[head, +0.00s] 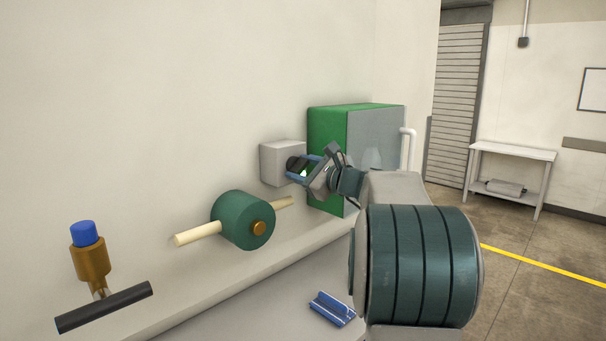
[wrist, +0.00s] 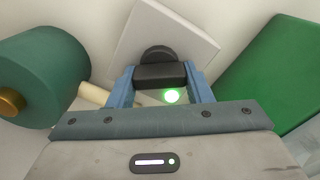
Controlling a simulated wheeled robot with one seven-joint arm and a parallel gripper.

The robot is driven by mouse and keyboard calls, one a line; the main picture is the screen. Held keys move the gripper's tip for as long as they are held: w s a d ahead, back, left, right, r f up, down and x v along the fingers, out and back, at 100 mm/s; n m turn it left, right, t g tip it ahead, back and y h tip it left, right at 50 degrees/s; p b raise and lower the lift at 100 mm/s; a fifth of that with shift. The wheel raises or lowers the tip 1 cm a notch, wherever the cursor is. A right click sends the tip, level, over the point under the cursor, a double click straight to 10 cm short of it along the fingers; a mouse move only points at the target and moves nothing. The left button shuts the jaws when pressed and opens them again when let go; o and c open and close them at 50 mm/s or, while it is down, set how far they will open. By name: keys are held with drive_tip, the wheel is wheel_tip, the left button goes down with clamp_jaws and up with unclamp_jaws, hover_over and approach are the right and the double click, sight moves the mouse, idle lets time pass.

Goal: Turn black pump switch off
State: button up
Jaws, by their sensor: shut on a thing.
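The black pump switch (wrist: 160,74) is a dark knob with a bar-shaped handle on a pale grey wall box (wrist: 190,35). The box also shows in the head view (head: 279,162), left of the green cabinet. My gripper (wrist: 160,77) is shut on the switch handle, with one blue finger at each side of the bar. A green light (wrist: 171,96) glows just below the handle. In the head view my gripper (head: 303,170) is at the front of the box and hides part of the switch.
A green and grey cabinet (head: 328,150) stands right of the box. A green pump (head: 243,220) with a cream pipe is at its left. A brown valve with a blue cap (head: 85,234) and black bar is far left. A blue bracket (head: 332,309) lies on the ledge below.

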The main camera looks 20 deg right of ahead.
drive_tip(key=n+b, duration=0.1)
drive_tip(key=b, duration=0.1)
drive_tip(key=n+b, duration=0.1)
drive_tip(key=shift+f+b, duration=0.35)
drive_tip(key=n+b, duration=0.4)
drive_tip(key=shift+d+r+b, duration=0.1)
drive_tip(key=shift+d+b, duration=0.05)
drive_tip(key=shift+b, duration=0.2)
drive_tip(key=n+b, duration=0.3)
drive_tip(key=shift+r, duration=0.15)
drive_tip(key=shift+r+n+b, duration=0.2)
drive_tip(key=shift+n+b, duration=0.7)
drive_tip(key=shift+n, duration=0.2)
drive_tip(key=o, duration=1)
drive_tip(key=shift+r, duration=0.1)
drive_tip(key=b+v, duration=0.1)
drive_tip(key=v, duration=1.2)
drive_tip(key=shift+s+d, duration=0.1)
drive_tip(key=shift+s, duration=0.3)
